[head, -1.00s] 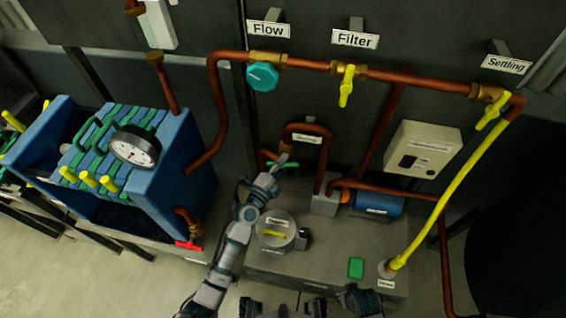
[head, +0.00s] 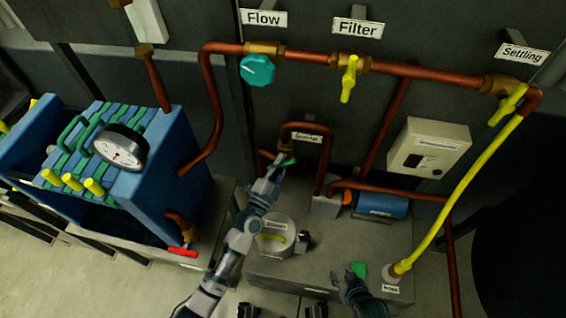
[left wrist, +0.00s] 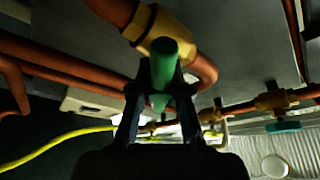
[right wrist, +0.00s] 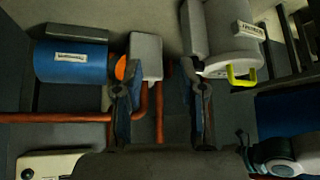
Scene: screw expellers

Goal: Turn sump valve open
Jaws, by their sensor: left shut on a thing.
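The sump valve's green handle (head: 287,160) sits on a brass valve body by the copper pipe loop, left of a small label (head: 306,137) that is hard to read. My left gripper (head: 279,168) is at this handle. In the left wrist view the green handle (left wrist: 164,62) stands between the fingers of my left gripper (left wrist: 161,88), which are shut on it, with the brass valve (left wrist: 155,25) just beyond. My right gripper (head: 354,280) is low, beside a green block on the grey tank. In the right wrist view my right gripper (right wrist: 160,95) is open and empty.
A round lidded pot (head: 277,236) with a yellow handle stands beside my left forearm. A blue pump (head: 381,206) and a yellow hose (head: 463,195) are to the right. The green block (head: 360,270) lies on the tank top (head: 315,262). Copper pipes run above.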

